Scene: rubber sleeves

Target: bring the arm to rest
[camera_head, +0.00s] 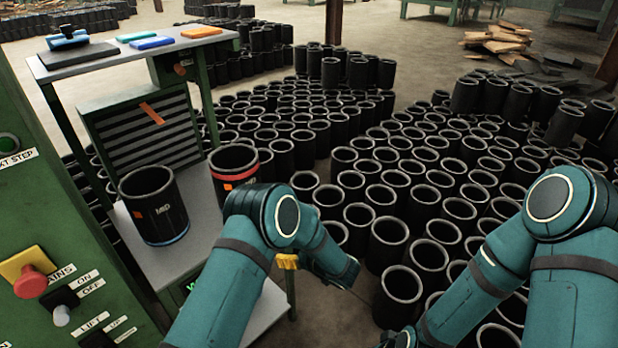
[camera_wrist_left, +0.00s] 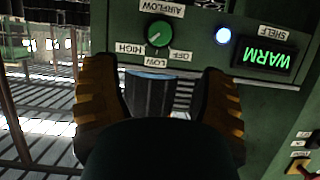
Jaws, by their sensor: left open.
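My teal left arm comes in from the bottom of the head view and bends at a joint in front of the bench. In the left wrist view my left gripper (camera_wrist_left: 157,85) shows two orange-brown padded fingers, apart. Between and beyond them stands a dark sleeve with a blue rim; I see no finger touching it. In the head view, a black sleeve with a blue base band (camera_head: 152,205) stands upright on the bench's lower shelf. A red-banded black sleeve (camera_head: 234,182) stands right of it.
The green bench's lower shelf (camera_head: 205,240) is partly covered by my left arm. Its upper top (camera_head: 105,66) holds coloured pads. A control panel (camera_head: 40,200) with a red button stands at left. Many black sleeves (camera_head: 360,215) crowd the floor beyond and beside my arms.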

